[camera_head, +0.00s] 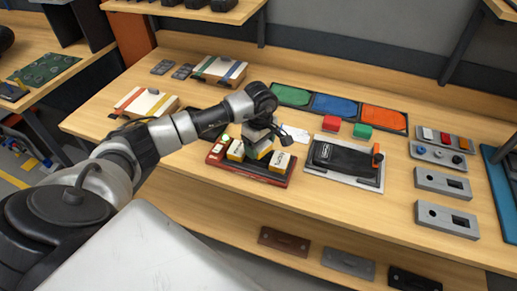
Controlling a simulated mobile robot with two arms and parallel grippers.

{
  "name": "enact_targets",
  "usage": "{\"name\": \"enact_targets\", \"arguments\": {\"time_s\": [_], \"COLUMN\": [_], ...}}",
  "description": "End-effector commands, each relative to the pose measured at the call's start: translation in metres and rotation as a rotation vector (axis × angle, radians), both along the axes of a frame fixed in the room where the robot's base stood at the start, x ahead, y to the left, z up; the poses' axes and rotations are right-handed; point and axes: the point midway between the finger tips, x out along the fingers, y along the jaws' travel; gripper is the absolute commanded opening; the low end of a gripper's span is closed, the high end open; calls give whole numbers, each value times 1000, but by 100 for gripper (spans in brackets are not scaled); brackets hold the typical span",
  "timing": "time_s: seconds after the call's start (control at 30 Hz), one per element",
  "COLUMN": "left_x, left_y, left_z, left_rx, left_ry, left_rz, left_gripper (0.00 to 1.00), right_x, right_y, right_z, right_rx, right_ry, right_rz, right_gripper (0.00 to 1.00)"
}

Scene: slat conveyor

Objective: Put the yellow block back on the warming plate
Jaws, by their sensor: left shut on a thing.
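My left gripper (259,139) reaches in from the left over a red-edged tray (225,168) near the middle of the workbench. It points down and is shut on a yellow block (259,152), whose upper part the gripper hides. I cannot tell whether the block touches the tray. Yellow blocks with pale tops stand on the tray on either side, one at left (236,150) and one at right (280,163). No label shows which is the warming plate. My right gripper is not in view.
Green, blue and orange trays (384,117) line the back. Grey fixtures (447,219) stand at right. Striped boxes (147,103) stand at left. Bare wood lies right of the black device.

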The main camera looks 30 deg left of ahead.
Motion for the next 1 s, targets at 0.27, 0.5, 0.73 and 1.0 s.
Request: {"name": "enact_targets", "arguments": {"time_s": [0.27, 0.5, 0.73, 1.0], "left_x": [-1, 0, 0, 0], "left_y": [2, 3, 3, 3], "left_z": [-30, -43, -46, -45], "left_rx": [-2, -1, 0, 0], "left_ry": [3, -1, -1, -1], "left_rz": [0, -1, 0, 0], "left_gripper": [49, 49, 49, 93], "right_x": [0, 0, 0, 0], "right_y": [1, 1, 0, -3], "right_z": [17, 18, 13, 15], "right_rx": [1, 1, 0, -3], "right_ry": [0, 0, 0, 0], "right_rz": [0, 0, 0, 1], "right_gripper": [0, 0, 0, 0]}}
